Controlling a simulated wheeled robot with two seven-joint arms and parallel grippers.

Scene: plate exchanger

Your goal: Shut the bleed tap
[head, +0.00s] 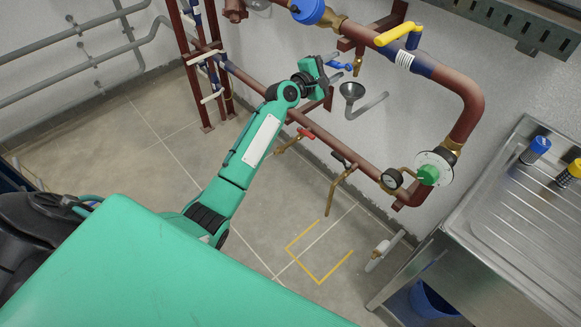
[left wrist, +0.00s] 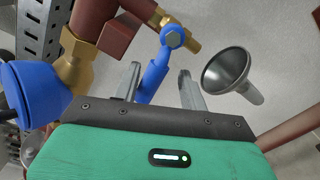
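The bleed tap is a small brass valve (head: 357,66) with a blue lever (head: 341,65), on a pipe above a grey funnel (head: 352,91). My left gripper (head: 329,68) is at the lever, its fingers partly hidden in the head view. In the left wrist view, the blue lever (left wrist: 155,75) points back from the brass body (left wrist: 183,32) to between the two grey fingers of my left gripper (left wrist: 160,70). The fingers are apart, with a visible gap on the lever's right and a narrower one on its left. My right gripper is not in view.
The funnel (left wrist: 226,70) stands just right of the fingers in the left wrist view. A large blue fitting (left wrist: 38,95) is close on the left. A yellow-handled valve (head: 398,36) and brown pipes (head: 450,85) run above. A steel sink (head: 500,215) stands at right.

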